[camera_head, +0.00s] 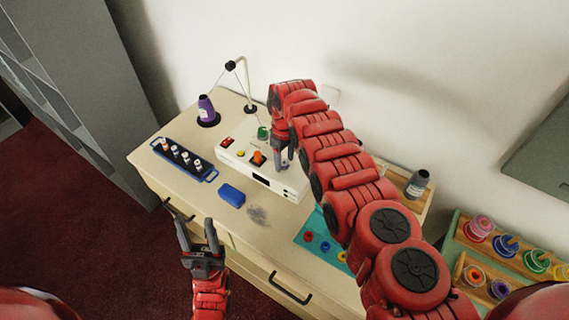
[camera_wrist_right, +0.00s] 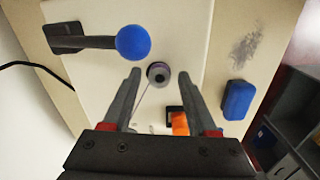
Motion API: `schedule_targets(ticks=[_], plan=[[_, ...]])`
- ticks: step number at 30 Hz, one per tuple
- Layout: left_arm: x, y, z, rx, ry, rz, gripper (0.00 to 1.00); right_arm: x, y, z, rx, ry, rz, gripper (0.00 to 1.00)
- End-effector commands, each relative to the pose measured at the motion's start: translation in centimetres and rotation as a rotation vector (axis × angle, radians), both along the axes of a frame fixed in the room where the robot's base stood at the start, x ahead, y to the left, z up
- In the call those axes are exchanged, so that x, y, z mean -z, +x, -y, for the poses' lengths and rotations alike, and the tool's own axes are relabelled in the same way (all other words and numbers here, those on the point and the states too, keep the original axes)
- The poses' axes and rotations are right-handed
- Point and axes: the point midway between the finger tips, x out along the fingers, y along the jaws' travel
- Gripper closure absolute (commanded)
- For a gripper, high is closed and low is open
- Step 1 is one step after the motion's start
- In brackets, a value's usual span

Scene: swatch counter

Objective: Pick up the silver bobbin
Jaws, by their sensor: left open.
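The silver bobbin (camera_wrist_right: 159,73), a small round grey reel with a dark centre and a purplish rim, sits on top of the white machine in the right wrist view. A thin pale thread runs from it. My right gripper (camera_head: 282,163) points down over the machine. Its two fingers are apart and empty, one on each side of the bobbin in the wrist view; I cannot tell the height between them. My left gripper (camera_head: 198,238) is open and empty in front of the counter.
The white machine (camera_head: 236,160) carries an orange knob (camera_head: 258,158) and, in the wrist view, a blue-ball lever (camera_wrist_right: 133,43) close to the right fingers. A blue block (camera_head: 231,195), a blue rack (camera_head: 184,159) and a purple thread cone (camera_head: 207,108) stand around it.

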Motion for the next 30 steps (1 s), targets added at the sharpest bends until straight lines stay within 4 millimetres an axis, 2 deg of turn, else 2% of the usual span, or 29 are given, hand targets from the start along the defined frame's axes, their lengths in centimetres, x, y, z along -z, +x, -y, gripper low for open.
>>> schedule_targets(ticks=[1, 9, 21, 29, 30], plan=[[0.0, 0.0, 0.0, 0.000, 0.000, 0.000, 0.50, 0.0, 0.0, 0.0, 0.000, 0.000, 0.000, 0.53], [0.0, 0.0, 0.0, 0.000, 0.000, 0.000, 0.50, 0.0, 0.0, 0.0, 0.000, 0.001, 0.001, 1.00], [-0.1, 0.0, 0.0, 0.000, 0.000, 0.000, 0.50, -0.2, 0.0, 0.0, 0.001, 0.001, 0.001, 1.00], [-0.6, 0.0, 0.0, 0.000, 0.000, 0.000, 0.50, -2.1, 0.1, 0.2, 0.003, -0.001, 0.003, 1.00], [-0.1, 0.0, 0.0, 0.000, 0.000, 0.000, 0.50, -2.1, 0.1, 0.1, 0.001, 0.000, 0.003, 1.00]])
